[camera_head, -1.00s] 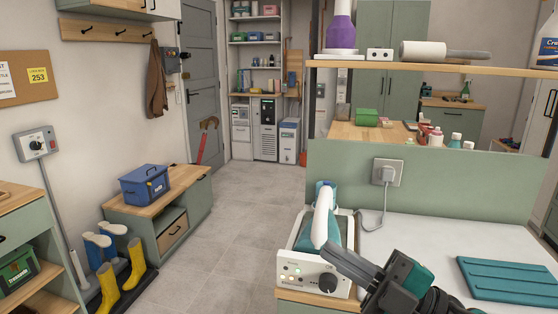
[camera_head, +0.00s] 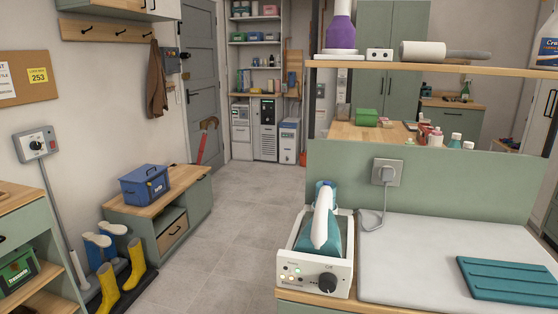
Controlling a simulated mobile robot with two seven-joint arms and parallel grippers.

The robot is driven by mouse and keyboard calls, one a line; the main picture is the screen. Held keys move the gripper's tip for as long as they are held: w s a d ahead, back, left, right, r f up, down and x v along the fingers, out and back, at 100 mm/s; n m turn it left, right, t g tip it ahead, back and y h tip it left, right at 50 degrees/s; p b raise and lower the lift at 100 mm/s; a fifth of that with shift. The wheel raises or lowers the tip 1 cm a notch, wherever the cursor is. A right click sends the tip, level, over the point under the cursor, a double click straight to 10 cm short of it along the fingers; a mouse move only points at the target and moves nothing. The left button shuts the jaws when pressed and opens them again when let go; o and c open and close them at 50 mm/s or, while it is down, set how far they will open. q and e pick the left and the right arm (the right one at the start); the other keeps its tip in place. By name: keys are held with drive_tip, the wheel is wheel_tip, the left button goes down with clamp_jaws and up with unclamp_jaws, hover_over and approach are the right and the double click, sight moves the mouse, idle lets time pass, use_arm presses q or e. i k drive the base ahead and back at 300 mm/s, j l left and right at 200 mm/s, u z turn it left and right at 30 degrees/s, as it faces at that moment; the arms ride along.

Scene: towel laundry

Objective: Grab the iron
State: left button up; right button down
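The iron (camera_head: 333,237), teal with a white handle, sits in its white base station (camera_head: 342,281) at the left end of the worktop. The base has a black dial and small lit indicators on its front. A grey cord runs near the base up to a plug in the wall socket (camera_head: 387,172). Neither of my grippers is in view, and nothing is touching the iron.
A white ironing surface (camera_head: 420,250) lies right of the iron, with a teal ribbed mat (camera_head: 508,279) on it. A green panel (camera_head: 470,190) rises behind, under a wooden shelf (camera_head: 440,67).

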sight(321, 235)
drive_tip(key=z, duration=0.4)
drive_tip(key=i+j+z, duration=0.15)
drive_tip(key=j+z, duration=0.55)
drive_tip(key=i+j+z, duration=0.2)
drive_tip(key=j, duration=0.75)
drive_tip(key=j+z, duration=0.2)
drive_tip(key=j, duration=0.75)
